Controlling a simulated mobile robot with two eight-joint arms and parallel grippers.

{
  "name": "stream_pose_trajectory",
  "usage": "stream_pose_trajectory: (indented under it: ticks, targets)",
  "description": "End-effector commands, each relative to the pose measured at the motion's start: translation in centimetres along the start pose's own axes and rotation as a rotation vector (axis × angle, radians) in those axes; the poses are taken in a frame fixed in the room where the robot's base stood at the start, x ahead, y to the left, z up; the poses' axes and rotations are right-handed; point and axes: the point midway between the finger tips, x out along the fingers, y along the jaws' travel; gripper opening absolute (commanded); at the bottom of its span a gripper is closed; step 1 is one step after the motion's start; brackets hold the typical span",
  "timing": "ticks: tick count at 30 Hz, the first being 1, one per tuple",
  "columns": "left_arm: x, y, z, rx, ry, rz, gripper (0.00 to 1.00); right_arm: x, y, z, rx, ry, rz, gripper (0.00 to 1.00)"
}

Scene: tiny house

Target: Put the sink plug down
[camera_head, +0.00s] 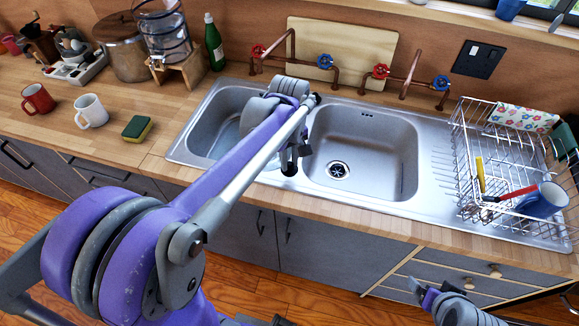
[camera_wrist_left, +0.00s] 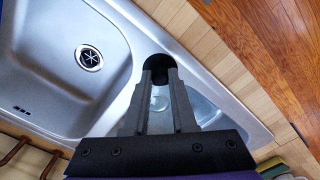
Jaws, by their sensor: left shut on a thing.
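My left gripper (camera_head: 296,153) reaches over the double sink and is shut on the black sink plug (camera_wrist_left: 157,62). In the left wrist view the round dark plug sits between the two grey fingertips (camera_wrist_left: 160,82). In the head view the plug (camera_head: 289,168) shows as a small dark shape near the front of the divider between the basins; I cannot tell whether it touches the steel. The right basin (camera_head: 390,150) is empty, with its drain (camera_head: 338,170) uncovered. My arm partly hides the left basin (camera_head: 205,135). My right gripper (camera_head: 432,292) is low at the right, its jaws unclear.
A wire dish rack (camera_head: 470,150) with a blue mug (camera_head: 543,200) stands on the right drainer. Copper taps (camera_head: 408,75) rise behind the sink. A sponge (camera_head: 137,128), a white mug (camera_head: 91,111) and a red mug (camera_head: 38,99) stand on the left worktop. The front worktop strip is clear.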

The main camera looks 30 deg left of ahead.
Motion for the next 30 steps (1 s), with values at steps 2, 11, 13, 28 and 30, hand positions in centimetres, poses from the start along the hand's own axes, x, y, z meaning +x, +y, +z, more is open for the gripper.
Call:
stream_pose_trajectory:
  ticks: [2, 11, 13, 28, 30]
  targets:
    - [1.5, 0.0, 0.0, 0.000, 0.000, 0.000, 0.00, 0.1, 0.0, 0.1, 0.000, -0.001, 0.000, 0.93]
    - [2.9, 0.0, 0.0, 0.000, 0.000, 0.000, 0.00, 0.2, 0.0, 0.2, 0.000, -0.002, 0.000, 0.93]
    - [2.9, 0.0, 0.0, 0.000, 0.000, 0.000, 0.00, 0.2, 0.0, 0.2, 0.000, -0.002, 0.000, 0.93]
    - [3.2, 0.0, 0.0, 0.000, 0.000, 0.000, 0.55, 0.4, 0.0, 0.5, 0.000, -0.004, 0.000, 0.93]
    - [3.2, 0.0, 0.0, 0.000, 0.000, 0.000, 0.55, 0.4, 0.0, 0.5, 0.000, -0.004, 0.000, 0.93]
